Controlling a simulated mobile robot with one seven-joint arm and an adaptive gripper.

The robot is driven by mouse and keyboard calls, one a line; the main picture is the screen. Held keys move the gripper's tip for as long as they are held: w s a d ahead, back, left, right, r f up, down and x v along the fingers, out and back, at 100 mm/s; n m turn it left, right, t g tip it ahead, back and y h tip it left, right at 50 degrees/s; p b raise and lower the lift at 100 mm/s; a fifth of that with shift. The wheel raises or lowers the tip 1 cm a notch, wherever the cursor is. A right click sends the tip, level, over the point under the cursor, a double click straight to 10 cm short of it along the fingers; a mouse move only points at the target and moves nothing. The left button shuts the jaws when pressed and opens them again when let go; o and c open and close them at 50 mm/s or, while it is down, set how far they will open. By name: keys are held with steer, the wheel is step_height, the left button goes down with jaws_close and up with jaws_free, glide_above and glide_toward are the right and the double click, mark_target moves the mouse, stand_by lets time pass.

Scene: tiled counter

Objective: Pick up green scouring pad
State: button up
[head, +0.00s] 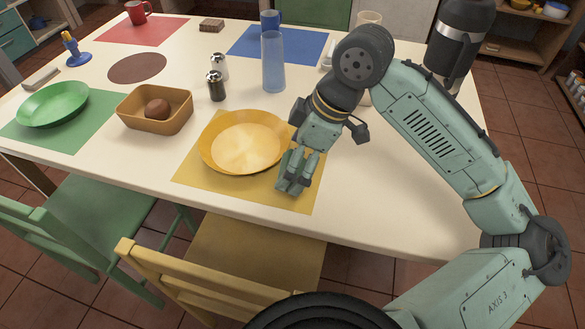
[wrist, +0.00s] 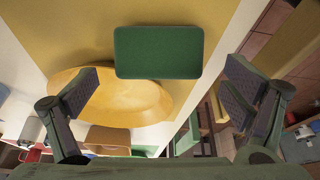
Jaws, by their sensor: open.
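The green scouring pad (wrist: 158,52) is a dark green rounded rectangle in the wrist view, over the yellow placemat. Its lower edge overlaps the rim of the yellow plate (wrist: 120,100) in that view; I cannot tell whether they touch. My gripper (wrist: 163,80) is open, with one finger to each side of the picture and nothing between the pads. The pad lies ahead of the fingers, roughly centred between them. In the head view, my gripper (head: 293,183) points down over the right part of the yellow placemat (head: 250,190). The pad is hidden behind it there.
The yellow plate (head: 243,142) is just left of my gripper. A blue glass (head: 273,62) and two shakers stand behind. A tan bowl (head: 155,109) with a brown round item is further left. The white tabletop (head: 375,190) right of my gripper is clear. Chairs stand at the front edge.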

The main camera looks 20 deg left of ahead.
steer(key=shift+x, duration=0.95)
steer(key=shift+r, duration=0.1)
steer(key=c, duration=1.1)
